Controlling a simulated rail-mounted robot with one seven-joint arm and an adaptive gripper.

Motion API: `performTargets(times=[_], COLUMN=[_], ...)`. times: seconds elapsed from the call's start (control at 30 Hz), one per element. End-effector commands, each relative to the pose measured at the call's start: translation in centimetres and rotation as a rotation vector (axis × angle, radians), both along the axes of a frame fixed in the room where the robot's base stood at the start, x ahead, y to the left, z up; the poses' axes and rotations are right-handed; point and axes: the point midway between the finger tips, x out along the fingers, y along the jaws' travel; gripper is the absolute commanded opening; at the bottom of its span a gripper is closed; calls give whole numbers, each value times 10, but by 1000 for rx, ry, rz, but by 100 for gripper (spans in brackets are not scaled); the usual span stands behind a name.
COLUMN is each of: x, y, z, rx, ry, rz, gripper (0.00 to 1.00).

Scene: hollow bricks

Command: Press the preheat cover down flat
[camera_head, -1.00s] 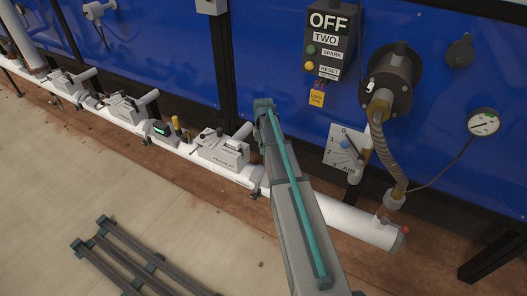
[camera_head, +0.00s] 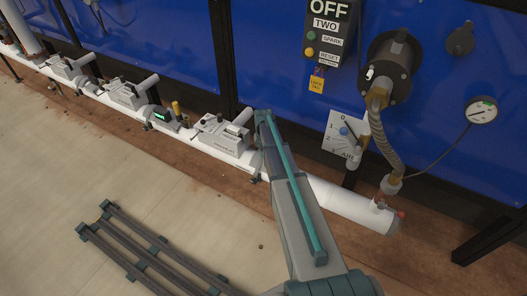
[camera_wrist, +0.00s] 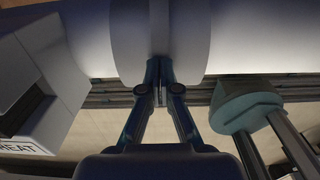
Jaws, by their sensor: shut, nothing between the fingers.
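The white preheat box with its cover (camera_head: 222,138) sits on the white pipe, left of my arm in the head view. Small dark parts show on its top; I cannot tell whether the cover lies flat. In the wrist view, part of the box (camera_wrist: 40,85) shows at the left edge, with a label ending in "HEAT". My gripper (camera_wrist: 163,88) is shut and empty, fingertips together in front of a pale round flange on the pipe. It is to the right of the box and apart from it. In the head view, my arm hides the fingers.
The white pipe (camera_head: 340,198) runs along the blue panel wall, with similar white boxes (camera_head: 127,93) farther left. A hose (camera_head: 380,135) and an air dial (camera_head: 343,132) are at right. Dark rails (camera_head: 130,255) lie on the otherwise open floor.

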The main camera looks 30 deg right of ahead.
Motion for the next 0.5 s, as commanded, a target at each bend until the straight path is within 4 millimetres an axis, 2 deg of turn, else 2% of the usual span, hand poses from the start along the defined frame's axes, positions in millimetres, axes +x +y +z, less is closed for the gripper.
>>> performTargets(times=[0.17,0.4,0.5], x=[0,0,0], y=[0,0,0], z=[0,-22,-21], rx=[0,0,0], ry=[0,1,1], rz=[0,0,0], gripper=[0,0,0])
